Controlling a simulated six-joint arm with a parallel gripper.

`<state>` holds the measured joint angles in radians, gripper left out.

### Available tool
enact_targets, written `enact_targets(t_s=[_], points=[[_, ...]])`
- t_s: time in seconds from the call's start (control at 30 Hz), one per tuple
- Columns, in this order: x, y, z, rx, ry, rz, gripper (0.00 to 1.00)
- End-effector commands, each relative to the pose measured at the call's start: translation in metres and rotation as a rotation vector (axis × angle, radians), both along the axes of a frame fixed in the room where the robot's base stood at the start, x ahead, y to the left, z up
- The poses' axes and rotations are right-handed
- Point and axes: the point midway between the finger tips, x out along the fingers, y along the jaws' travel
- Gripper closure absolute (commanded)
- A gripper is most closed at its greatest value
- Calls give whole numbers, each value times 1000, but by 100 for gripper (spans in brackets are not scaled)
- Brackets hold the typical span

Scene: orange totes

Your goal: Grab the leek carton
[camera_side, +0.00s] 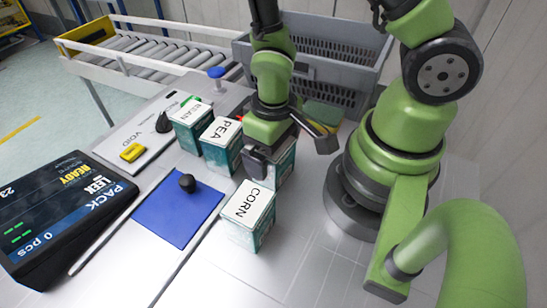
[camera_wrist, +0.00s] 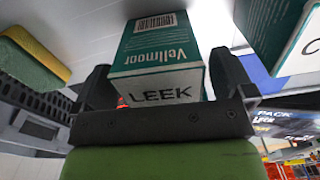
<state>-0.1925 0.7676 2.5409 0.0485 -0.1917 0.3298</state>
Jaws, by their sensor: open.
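The leek carton (camera_wrist: 162,55) is a white and teal box marked "Vellmoor" and "LEEK". In the wrist view it stands between the two fingers of my gripper (camera_wrist: 163,82), with its labelled end facing the palm. The fingers are apart, one on each side, and a gap shows at least on the right. In the side view my gripper (camera_side: 290,152) hangs over the leek carton (camera_side: 284,170), hiding most of it, including its label.
The corn carton (camera_side: 248,212) stands in front, and the pea carton (camera_side: 221,143) and bean carton (camera_side: 190,122) stand to the left. A blue mat (camera_side: 178,220) with a black knob (camera_side: 187,183) lies front left. A grey crate (camera_side: 330,50) is behind; a sponge (camera_wrist: 32,55) lies nearby.

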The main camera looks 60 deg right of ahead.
Motion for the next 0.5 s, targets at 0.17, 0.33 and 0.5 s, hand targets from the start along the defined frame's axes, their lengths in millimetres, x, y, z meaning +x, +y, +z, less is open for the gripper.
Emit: enact_targets(t_s=[0.17, 0.33, 0.5], points=[[0, 0, -17, -1, 3, 0, 0], [0, 0, -21, 0, -1, 0, 0], [0, 0, -21, 0, -1, 0, 2]])
